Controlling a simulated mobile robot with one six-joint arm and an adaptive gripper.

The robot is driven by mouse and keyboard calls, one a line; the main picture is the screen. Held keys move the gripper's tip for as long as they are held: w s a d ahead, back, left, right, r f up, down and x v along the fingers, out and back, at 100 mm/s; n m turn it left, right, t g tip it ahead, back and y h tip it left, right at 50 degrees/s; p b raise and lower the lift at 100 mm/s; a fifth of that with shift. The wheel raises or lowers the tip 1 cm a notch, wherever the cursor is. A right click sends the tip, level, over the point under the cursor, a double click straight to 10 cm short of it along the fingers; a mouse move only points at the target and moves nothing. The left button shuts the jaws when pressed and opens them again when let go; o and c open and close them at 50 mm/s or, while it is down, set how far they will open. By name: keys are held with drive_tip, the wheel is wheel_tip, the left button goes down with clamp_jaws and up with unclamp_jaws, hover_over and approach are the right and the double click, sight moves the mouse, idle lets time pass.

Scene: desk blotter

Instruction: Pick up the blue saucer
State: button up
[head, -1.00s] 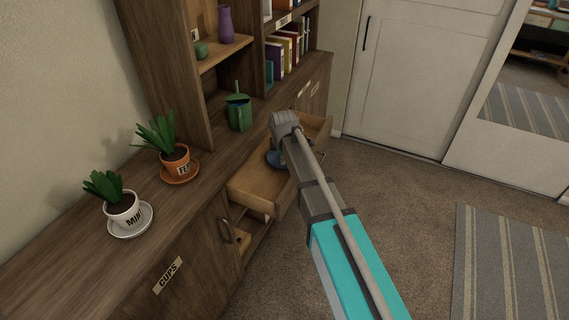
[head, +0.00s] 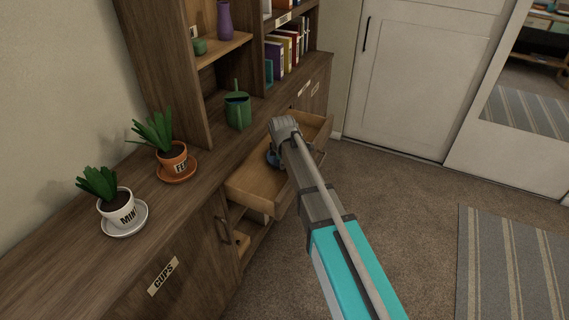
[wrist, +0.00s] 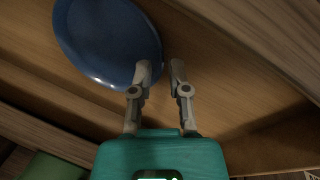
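The blue saucer (wrist: 105,38) lies in the open wooden drawer (head: 250,186), at upper left in the wrist view. In the head view only a small blue part of the saucer (head: 271,157) shows beside my arm. My gripper (wrist: 160,68) is open at the saucer's right edge. The left fingertip overlaps the saucer in the picture, and the right fingertip is just outside the rim. I cannot tell whether either finger touches it. In the head view my wrist hides the fingers.
The drawer walls stand close around my gripper. On the cabinet top are a white pot (head: 117,207) and an orange pot (head: 172,158), each on a saucer, and a green watering can (head: 237,108). The carpet to the right is clear up to a striped rug (head: 510,262).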

drive_tip(key=shift+b+x, duration=0.65)
drive_tip(key=shift+x, duration=0.35)
clamp_jaws()
